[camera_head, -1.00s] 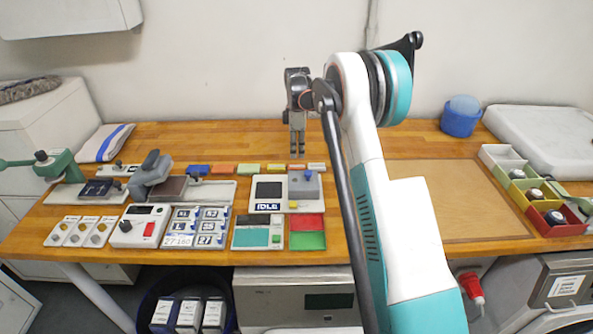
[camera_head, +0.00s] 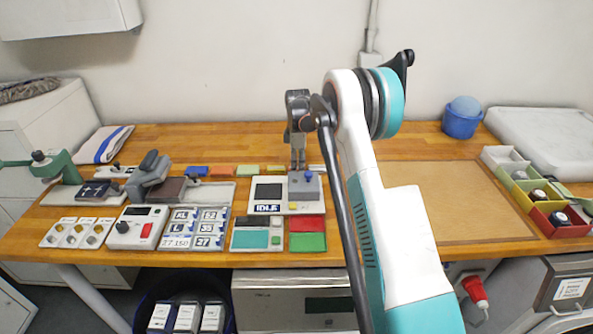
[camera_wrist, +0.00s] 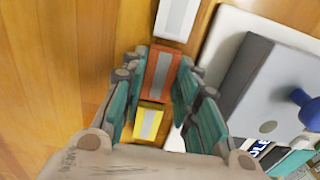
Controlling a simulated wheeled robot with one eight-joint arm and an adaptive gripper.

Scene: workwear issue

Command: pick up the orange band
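In the wrist view an orange band (camera_wrist: 160,75) with a grey stripe lies on the wooden bench, between a white band (camera_wrist: 177,18) and a yellow band (camera_wrist: 149,121). My gripper (camera_wrist: 164,64) is open, pointing down, with one finger on each side of the orange band. I cannot tell whether the fingers touch it. In the head view my gripper (camera_head: 298,167) hides most of this band, between the yellow band (camera_head: 275,170) and the white one (camera_head: 317,168).
Blue (camera_head: 196,172), orange-red (camera_head: 221,171) and green (camera_head: 248,171) bands lie further left in the same row. A white-based device with a grey block (camera_head: 304,187) stands close in front of my gripper. A bare brown mat (camera_head: 455,198) lies to the right.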

